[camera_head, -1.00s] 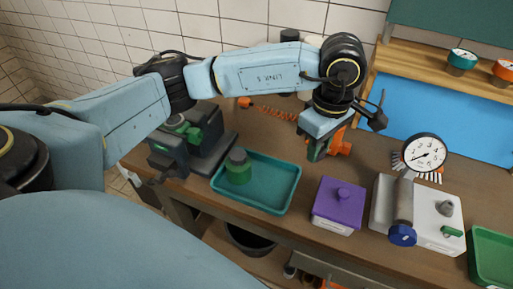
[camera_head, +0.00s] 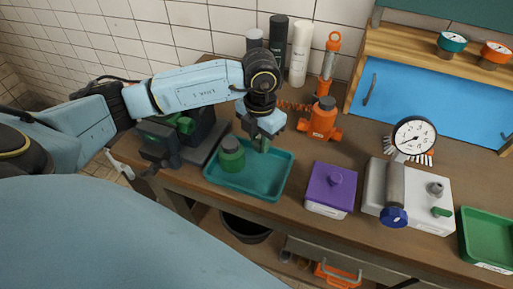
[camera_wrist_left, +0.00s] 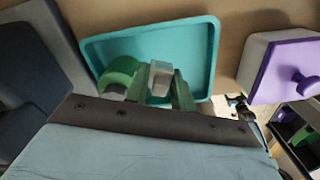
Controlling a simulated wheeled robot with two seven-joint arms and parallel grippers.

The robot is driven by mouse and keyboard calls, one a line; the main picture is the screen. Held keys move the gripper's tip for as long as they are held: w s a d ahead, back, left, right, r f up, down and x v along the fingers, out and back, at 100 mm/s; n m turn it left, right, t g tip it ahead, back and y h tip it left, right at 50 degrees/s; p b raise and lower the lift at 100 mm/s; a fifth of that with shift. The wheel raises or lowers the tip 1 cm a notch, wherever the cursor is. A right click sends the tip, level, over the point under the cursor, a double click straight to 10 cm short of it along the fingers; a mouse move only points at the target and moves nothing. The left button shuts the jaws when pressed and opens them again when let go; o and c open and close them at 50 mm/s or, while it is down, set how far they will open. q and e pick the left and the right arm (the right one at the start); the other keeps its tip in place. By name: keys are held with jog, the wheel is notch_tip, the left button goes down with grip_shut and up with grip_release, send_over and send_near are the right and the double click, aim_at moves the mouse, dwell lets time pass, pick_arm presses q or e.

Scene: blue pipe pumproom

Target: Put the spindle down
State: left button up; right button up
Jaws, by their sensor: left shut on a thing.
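My left gripper (camera_head: 262,146) is above the far part of the teal tray (camera_head: 240,191), beside a green round part (camera_head: 232,160) with a darker top that stands in the tray. In the left wrist view the two green fingers of my left gripper (camera_wrist_left: 161,88) are shut on a pale grey piece (camera_wrist_left: 160,76), which I take to be the spindle. The tray's floor (camera_wrist_left: 125,45) lies behind it there. Most of the held piece is hidden by the fingers, and I cannot tell whether it touches the tray. My right gripper is not in view.
A purple-lidded box (camera_head: 332,188) stands right of the tray. A grey-white block with a gauge (camera_head: 413,135) is farther right, then a green tray (camera_head: 487,235). A dark vise-like device (camera_head: 170,140) stands left. An orange jack-like tool (camera_head: 323,120) stands behind on the bench.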

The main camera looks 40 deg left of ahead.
aim_at(260, 136)
pick_arm(q)
jog(key=shift+f, duration=3)
jog(key=shift+f, duration=0.15)
jog(key=o, duration=1)
notch_tip(260, 136, up, 12)
jog(key=shift+r, duration=0.2)
